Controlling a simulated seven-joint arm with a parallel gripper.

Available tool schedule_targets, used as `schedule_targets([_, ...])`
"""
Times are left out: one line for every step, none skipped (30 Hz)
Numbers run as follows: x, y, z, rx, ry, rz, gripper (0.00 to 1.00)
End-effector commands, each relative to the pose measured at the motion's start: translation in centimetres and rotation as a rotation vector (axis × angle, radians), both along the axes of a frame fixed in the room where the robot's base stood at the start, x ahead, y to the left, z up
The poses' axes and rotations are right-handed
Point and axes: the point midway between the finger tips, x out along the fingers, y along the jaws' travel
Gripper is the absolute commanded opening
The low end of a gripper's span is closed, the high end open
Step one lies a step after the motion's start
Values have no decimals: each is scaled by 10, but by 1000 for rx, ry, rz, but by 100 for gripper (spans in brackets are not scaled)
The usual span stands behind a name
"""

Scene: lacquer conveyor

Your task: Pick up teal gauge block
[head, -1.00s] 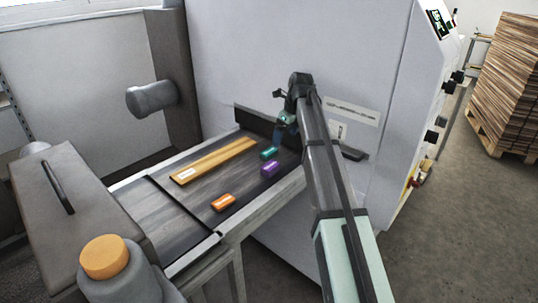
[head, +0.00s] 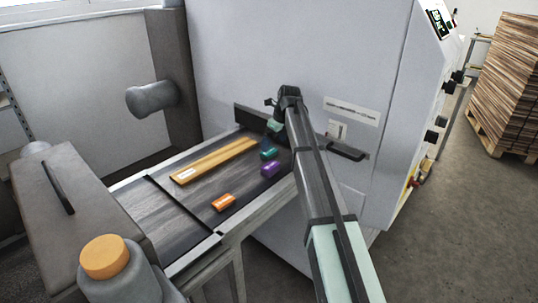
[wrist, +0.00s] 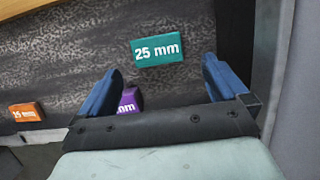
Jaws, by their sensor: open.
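The teal gauge block (head: 268,153) lies on the dark conveyor belt, right of the yellow board's far end. In the wrist view the teal block (wrist: 158,50), marked "25 mm", lies ahead of my gripper (wrist: 157,76), roughly centred between its two blue fingers. The fingers are spread with nothing held between them. In the head view my gripper (head: 272,135) hangs above the belt near the teal block, partly hidden by my arm. The gap between fingertips and block is hard to judge.
An orange block (head: 222,202) lies nearer the belt's front. The yellow board (head: 215,160) lies along the belt. A machine wall (head: 270,60) rises behind.

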Motion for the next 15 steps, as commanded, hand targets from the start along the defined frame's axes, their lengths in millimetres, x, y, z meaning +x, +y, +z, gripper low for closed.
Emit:
schedule_targets([0,1,-2,0,0,0,100])
schedule_targets([1,2,-3,0,1,0,100])
schedule_targets([2,3,-6,0,1,0,100])
schedule_targets([2,4,-8,-1,2,1,100])
schedule_targets([3,6,-11,-1,2,1,100])
schedule_targets([4,8,-15,-1,2,1,100])
schedule_targets([6,9,-18,0,1,1,100])
schedule_targets([7,11,-21,0,1,1,100])
schedule_targets([8,14,-26,0,1,2,100])
schedule_targets([9,15,-30,-1,2,1,100])
schedule_targets([10,15,-35,0,3,2,100])
schedule_targets([11,16,-39,-1,2,1,100])
schedule_targets([11,17,-42,-1,2,1,100])
schedule_targets([12,17,-44,-1,0,1,100])
schedule_targets([12,18,-46,-1,0,1,100])
